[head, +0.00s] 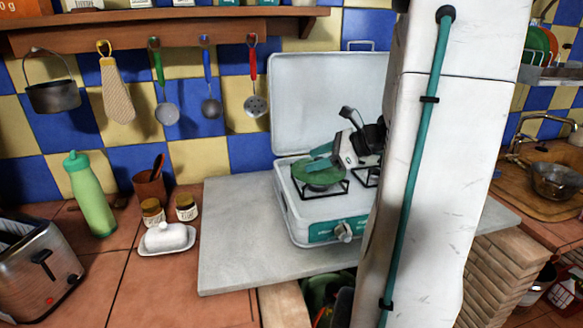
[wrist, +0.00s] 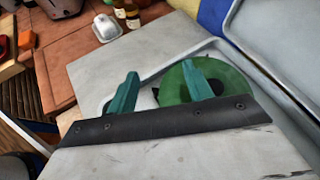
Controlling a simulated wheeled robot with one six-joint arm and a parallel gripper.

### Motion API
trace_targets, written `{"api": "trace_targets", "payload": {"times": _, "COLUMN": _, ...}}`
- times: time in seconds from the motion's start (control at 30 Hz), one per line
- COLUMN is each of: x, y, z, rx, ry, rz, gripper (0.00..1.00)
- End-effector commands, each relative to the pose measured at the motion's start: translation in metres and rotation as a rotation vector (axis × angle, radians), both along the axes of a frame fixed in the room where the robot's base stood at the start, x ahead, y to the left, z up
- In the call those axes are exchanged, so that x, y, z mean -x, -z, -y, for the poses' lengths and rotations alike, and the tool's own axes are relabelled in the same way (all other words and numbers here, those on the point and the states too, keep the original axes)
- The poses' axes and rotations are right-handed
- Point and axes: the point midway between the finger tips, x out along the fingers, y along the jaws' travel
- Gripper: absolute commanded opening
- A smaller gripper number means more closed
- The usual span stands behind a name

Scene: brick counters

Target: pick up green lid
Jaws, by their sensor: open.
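The green lid (head: 318,181) is a round green disc lying on the left burner of the white camping stove (head: 290,210). In the wrist view the lid (wrist: 234,80) shows at right, with a dark spot near its middle. My gripper (head: 320,156) has teal fingers and is over the stove, close to the lid.
The stove's raised cover (head: 325,100) stands behind the lid. My white column hides the stove's right side. A grey slab (head: 235,235) beside the stove is bare. A butter dish (head: 167,238), jars, a green bottle (head: 90,195) and a toaster (head: 38,270) stand at left.

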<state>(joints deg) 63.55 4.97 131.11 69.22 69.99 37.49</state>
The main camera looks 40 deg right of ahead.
Motion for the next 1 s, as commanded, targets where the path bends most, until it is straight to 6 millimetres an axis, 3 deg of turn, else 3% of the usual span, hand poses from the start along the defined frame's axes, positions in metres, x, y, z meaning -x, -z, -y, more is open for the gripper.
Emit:
{"api": "trace_targets", "payload": {"times": 0.03, "x": 0.007, "y": 0.006, "z": 0.026, "rx": -0.055, "ry": 0.092, "rz": 0.008, "gripper": 0.51}}
{"api": "trace_targets", "payload": {"times": 0.1, "x": 0.013, "y": 0.01, "z": 0.05, "rx": -0.112, "ry": 0.185, "rz": 0.021, "gripper": 0.51}}
{"api": "trace_targets", "payload": {"times": 0.27, "x": 0.021, "y": 0.017, "z": 0.079, "rx": -0.181, "ry": 0.296, "rz": 0.042, "gripper": 0.51}}
{"api": "trace_targets", "payload": {"times": 0.8, "x": -0.037, "y": 0.042, "z": 0.064, "rx": -0.187, "ry": 0.305, "rz": 0.043, "gripper": 0.51}}
{"api": "trace_targets", "payload": {"times": 1.0, "x": -0.046, "y": 0.046, "z": 0.063, "rx": -0.184, "ry": 0.308, "rz": 0.045, "gripper": 0.51}}
